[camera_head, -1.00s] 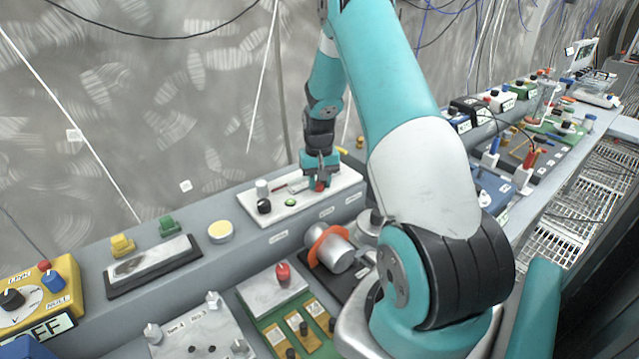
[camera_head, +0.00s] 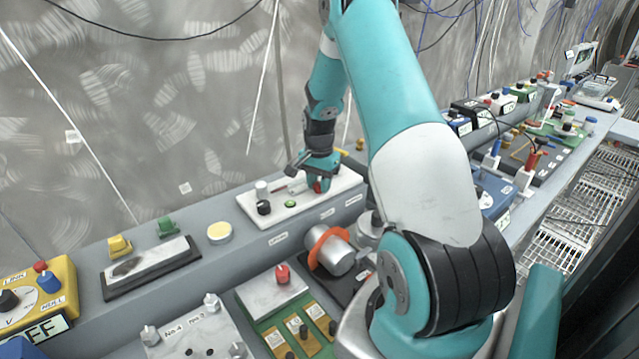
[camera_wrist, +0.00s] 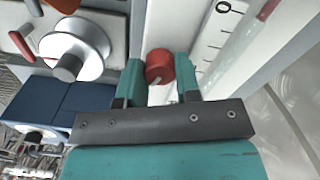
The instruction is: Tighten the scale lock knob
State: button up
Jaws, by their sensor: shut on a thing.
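The red knob (camera_wrist: 159,64) sits on a white scale plate (camera_wrist: 208,40) with black tick marks and a "0". In the wrist view my gripper (camera_wrist: 160,78) has its two teal fingers on either side of the knob, shut on it. A pale mark shows on the knob's face. In the head view my gripper (camera_head: 319,181) points down at the right part of the white plate (camera_head: 285,208), and a bit of the red knob (camera_head: 318,187) shows beneath it.
A black knob (camera_head: 264,207), a white post (camera_head: 262,190) and a green round piece (camera_head: 290,204) stand on the same plate, left of my gripper. A metal cylinder with an orange ring (camera_head: 334,252) lies in front. The patterned wall is close behind.

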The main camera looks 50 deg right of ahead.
aim_at(319, 184)
jog(key=shift+m, duration=0.3)
jog(key=o, duration=0.9)
jog(key=shift+r, duration=0.15)
notch_tip(319, 184, up, 17)
jog(key=b, duration=0.2)
jog(key=shift+r+b, duration=0.1)
jog(key=shift+b, duration=0.2)
